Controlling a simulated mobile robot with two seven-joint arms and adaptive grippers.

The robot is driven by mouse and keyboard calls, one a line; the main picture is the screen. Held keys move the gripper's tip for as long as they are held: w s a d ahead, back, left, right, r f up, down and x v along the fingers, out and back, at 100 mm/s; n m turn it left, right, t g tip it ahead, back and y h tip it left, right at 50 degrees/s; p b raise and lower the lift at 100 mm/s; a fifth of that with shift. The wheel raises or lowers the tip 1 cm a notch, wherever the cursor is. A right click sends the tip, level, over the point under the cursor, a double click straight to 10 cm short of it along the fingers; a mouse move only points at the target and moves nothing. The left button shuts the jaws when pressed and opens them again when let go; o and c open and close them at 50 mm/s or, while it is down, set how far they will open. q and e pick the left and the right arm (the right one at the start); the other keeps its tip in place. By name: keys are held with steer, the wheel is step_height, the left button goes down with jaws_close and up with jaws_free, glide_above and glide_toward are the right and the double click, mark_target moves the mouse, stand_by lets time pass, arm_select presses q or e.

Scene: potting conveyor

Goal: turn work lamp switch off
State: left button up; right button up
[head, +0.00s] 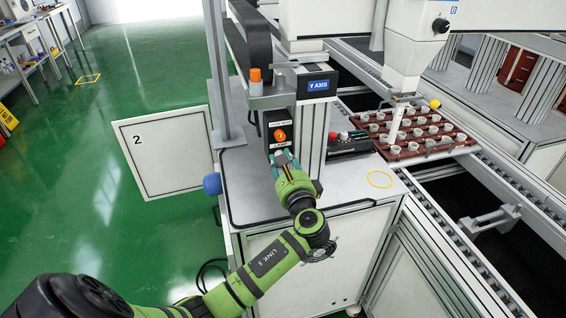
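A dark switch box with an orange knob (280,134) stands upright at the front of the machine. It has small labels above and below the knob that I cannot read for sure; it looks like the work lamp switch. My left gripper (282,157) is just below and in front of the knob, its fingers pointing at the box. The fingers are small and partly hide the box's lower part, so I cannot tell whether they are open or touch it. The knob itself is visible above the fingertips. My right gripper is out of view.
An orange-capped part (255,80) is above the box, near the "Y AXIS" label (318,86). A black control box (347,145) with a red button is to the right. A brown tray (420,140) holds several white pots. A panel marked 2 (165,153) stands left.

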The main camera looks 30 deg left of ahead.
arm_select(q)
steer(key=v, duration=1.2)
stand_by(0.4)
